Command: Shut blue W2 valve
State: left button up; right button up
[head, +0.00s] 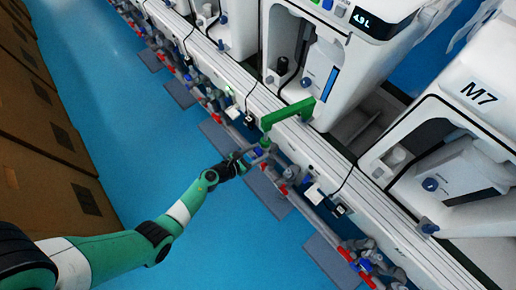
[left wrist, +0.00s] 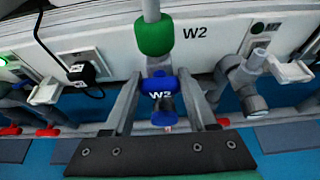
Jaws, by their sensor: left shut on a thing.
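In the head view my left arm reaches in from the lower left, and the left gripper (head: 255,153) is at the pipework below the machine row. There the valve is small and partly hidden by the gripper. My right gripper is not in view.
A green angled bar (head: 288,114) stands out just above the gripper. Red-handled valves (head: 346,254) line the pipe rail. A black plug (left wrist: 82,72) and grey pipe fittings (left wrist: 248,75) flank the valve. The blue floor (head: 130,120) is open; brown boxes (head: 40,110) stand at left.

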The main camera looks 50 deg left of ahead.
pick_arm(q)
jog(key=o, duration=1.4)
jog(key=shift+c, duration=0.2)
jog(key=p+v, duration=0.5)
jog(key=v, duration=0.6)
jog(key=shift+s, duration=0.3)
jog(key=shift+a+r, duration=0.1)
jog(key=shift+r, duration=0.05)
